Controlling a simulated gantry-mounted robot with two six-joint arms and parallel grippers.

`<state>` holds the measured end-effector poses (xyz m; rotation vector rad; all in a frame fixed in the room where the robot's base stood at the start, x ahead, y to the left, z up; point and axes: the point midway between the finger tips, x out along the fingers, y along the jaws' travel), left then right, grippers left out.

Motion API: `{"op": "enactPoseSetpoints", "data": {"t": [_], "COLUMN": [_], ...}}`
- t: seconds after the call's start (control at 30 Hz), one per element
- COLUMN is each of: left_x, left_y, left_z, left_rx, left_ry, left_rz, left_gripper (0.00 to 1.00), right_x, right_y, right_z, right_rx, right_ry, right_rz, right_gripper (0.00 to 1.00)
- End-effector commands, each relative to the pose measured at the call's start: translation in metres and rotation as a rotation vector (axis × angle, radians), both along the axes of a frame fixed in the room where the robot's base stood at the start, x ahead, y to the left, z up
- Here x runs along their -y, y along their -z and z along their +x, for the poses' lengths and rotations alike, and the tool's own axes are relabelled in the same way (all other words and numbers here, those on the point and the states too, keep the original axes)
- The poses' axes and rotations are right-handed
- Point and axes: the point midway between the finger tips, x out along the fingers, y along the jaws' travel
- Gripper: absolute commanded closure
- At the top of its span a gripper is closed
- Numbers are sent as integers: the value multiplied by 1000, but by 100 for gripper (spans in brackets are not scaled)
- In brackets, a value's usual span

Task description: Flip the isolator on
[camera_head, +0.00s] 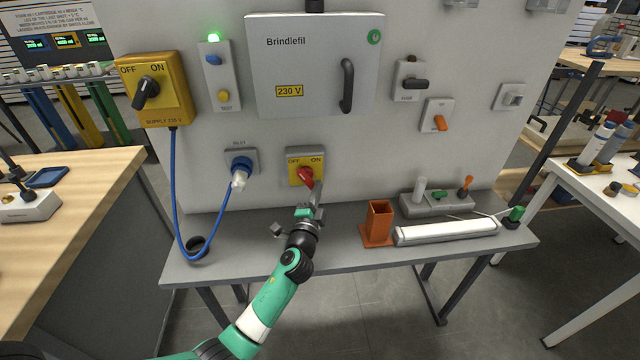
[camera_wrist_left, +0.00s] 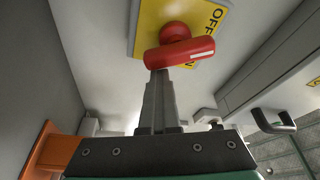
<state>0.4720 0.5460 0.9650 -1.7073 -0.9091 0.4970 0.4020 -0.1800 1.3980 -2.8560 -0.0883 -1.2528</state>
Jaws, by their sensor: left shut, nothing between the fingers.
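The isolator is a yellow plate (camera_head: 292,170) marked OFF at left and ON at right, with a red rotary handle (camera_head: 305,177), low on the grey panel. The handle seems to slant down to the right in the head view, though the gripper is close to it. The left wrist view shows the red handle (camera_wrist_left: 180,53) across the yellow plate (camera_wrist_left: 150,18). My left gripper (camera_head: 317,188) is shut and empty, its fingertips (camera_wrist_left: 159,76) right at the handle's edge. Whether they touch it I cannot tell. My right gripper is out of view.
A yellow supply box (camera_head: 165,92) with a black knob is at left. A blue cable (camera_head: 174,200) runs from it to the inlet plug (camera_head: 240,170).

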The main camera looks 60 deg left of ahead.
Motion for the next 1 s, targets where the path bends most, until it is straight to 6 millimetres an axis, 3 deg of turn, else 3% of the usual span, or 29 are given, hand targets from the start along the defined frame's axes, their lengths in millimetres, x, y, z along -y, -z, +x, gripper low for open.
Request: {"op": "enactPoseSetpoints", "data": {"t": [1.0], "left_x": [-7], "left_y": [6], "left_z": [-13], "left_rx": [-383], "left_ry": [-12], "left_rz": [137], "left_gripper": [100], "right_x": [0], "right_y": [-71], "right_z": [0], "right_rx": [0], "right_ry": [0], "right_rz": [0], "right_gripper": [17]}}
